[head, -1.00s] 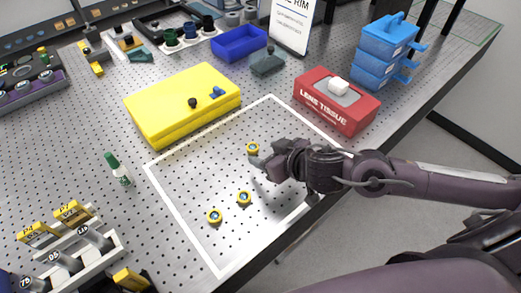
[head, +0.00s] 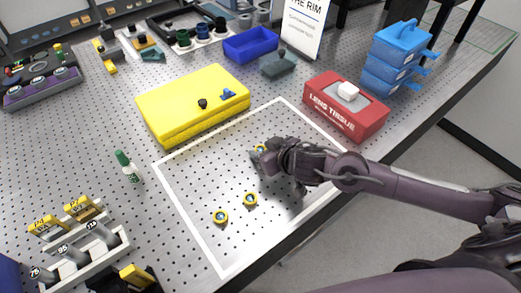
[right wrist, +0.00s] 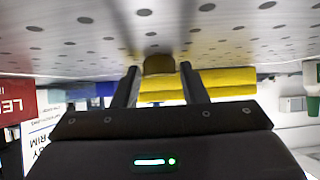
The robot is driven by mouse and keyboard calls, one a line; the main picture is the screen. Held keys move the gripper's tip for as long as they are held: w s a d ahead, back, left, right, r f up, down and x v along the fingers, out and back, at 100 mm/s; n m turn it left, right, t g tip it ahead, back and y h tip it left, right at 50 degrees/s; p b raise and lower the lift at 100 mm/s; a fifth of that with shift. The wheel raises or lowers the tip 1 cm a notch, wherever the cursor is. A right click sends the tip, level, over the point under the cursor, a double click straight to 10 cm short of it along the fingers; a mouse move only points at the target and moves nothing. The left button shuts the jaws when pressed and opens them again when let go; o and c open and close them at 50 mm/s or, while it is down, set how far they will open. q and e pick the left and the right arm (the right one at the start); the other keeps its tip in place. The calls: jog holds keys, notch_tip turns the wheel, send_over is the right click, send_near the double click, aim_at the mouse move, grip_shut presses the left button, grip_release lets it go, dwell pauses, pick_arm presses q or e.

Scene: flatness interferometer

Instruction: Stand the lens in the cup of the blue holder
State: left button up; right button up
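In the right wrist view, my right gripper (right wrist: 159,70) is open, low over the plate. Its fingers are on either side of a dark yellow piece (right wrist: 158,64), likely the far lens, with narrow gaps. A small blue piece (head: 228,94), possibly the holder, sits on the yellow case; its cup cannot be made out. My left gripper is not in view.
The yellow case (head: 190,112) stands behind the outlined area. A red lens tissue box (head: 345,110) stands to the right, near my right arm. A green-capped bottle (head: 128,168) and a rack (head: 90,262) are at left. The outline's left part is clear.

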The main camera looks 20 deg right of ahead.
jog(key=c, duration=0.7)
jog(key=shift+r, duration=0.1)
